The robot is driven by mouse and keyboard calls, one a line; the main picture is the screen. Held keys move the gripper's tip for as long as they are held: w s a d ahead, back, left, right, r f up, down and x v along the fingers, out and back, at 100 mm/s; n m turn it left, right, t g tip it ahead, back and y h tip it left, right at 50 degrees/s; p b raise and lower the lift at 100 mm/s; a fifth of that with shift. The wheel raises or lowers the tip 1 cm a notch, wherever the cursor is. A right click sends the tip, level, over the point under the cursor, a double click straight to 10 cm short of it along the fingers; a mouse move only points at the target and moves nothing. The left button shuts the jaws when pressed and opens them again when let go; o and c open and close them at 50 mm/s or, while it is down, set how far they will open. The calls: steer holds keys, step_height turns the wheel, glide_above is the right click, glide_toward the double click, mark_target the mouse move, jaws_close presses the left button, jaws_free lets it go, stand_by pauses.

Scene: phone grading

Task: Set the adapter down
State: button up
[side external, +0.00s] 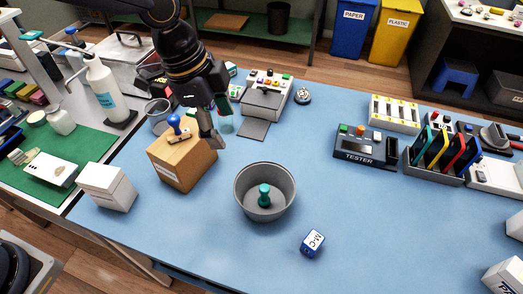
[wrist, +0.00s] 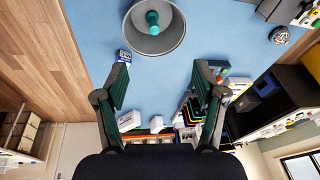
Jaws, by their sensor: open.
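A small blue block with a white top labelled "M-C" (side external: 313,242), which looks like the adapter, lies on the blue table to the front right of a grey bowl (side external: 242,187). It also shows in the wrist view (wrist: 124,56), just below the bowl (wrist: 158,46). A teal knobbed piece (side external: 264,195) stands inside the bowl. My gripper (side external: 212,125) is above the table, beside the cardboard box and behind and left of the bowl. In the wrist view its fingers (wrist: 163,85) are spread wide with nothing between them.
A cardboard box (side external: 184,165) with a blue-handled stamp (side external: 176,125) on top stands close to my gripper. A white box (side external: 107,187) is at the left edge. A tester (side external: 366,147) and a rack of coloured slabs (side external: 438,155) stand at the right.

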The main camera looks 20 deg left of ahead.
steer(key=s+a+r+n+t+y, duration=0.1)
steer(key=s+a+r+n, duration=0.25)
steer(key=a, duration=0.55)
steer(key=s+a+r+n+t+y, duration=0.1)
steer(key=s+a+r+n+t, duration=0.15)
steer(key=a+r+n, duration=0.45)
steer(key=s+a+f+n, duration=0.2)
steer(key=s+a+n, duration=0.3)
steer(key=s+a, duration=0.5)
steer(key=shift+s+a+f, duration=0.15)
steer(key=shift+s+f, duration=0.1)
steer(key=shift+f, duration=0.15)
